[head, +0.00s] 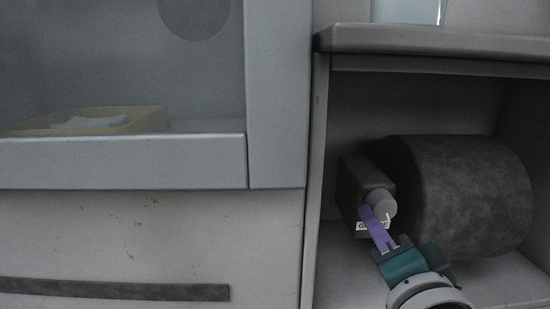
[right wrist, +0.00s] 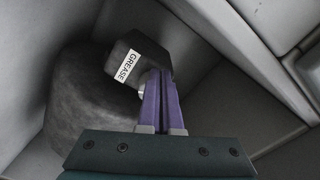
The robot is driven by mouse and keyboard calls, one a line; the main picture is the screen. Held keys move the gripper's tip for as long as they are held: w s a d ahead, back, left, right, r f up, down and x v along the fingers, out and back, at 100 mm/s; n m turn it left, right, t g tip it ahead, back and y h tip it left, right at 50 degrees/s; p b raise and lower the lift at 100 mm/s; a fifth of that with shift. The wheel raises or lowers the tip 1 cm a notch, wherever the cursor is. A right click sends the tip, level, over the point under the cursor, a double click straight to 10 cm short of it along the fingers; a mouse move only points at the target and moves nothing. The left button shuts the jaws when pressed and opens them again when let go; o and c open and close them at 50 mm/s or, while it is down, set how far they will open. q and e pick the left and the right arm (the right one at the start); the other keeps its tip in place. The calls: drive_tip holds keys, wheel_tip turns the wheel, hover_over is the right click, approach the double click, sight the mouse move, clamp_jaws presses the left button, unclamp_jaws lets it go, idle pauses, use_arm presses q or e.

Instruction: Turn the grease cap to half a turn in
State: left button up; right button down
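The grease cap (head: 383,203) is a small grey round knob on the front of a dark block (head: 362,185) inside the open bay on the right. A white GREASE label (head: 373,225) is below the cap, partly covered by my gripper. My right gripper (head: 367,211) has purple fingers that reach up to the cap's lower left side. In the right wrist view the fingers (right wrist: 158,74) lie together with no clear gap, and only a sliver of the cap (right wrist: 141,93) shows beside them. Whether they touch the cap is hidden. My left gripper is out of view.
A large dark roll (head: 465,190) fills the bay right of the block, close to my right gripper. The bay's left wall edge (head: 314,180) and top ledge (head: 430,39) bound the space. A yellow tray (head: 140,119) sits behind the window at left.

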drive_tip(key=shift+r, duration=0.3)
idle(0.4)
drive_tip(key=shift+a, duration=0.25)
drive_tip(key=s+p, duration=0.3)
drive_tip(key=s, duration=0.3)
drive_tip(key=shift+f, duration=0.1)
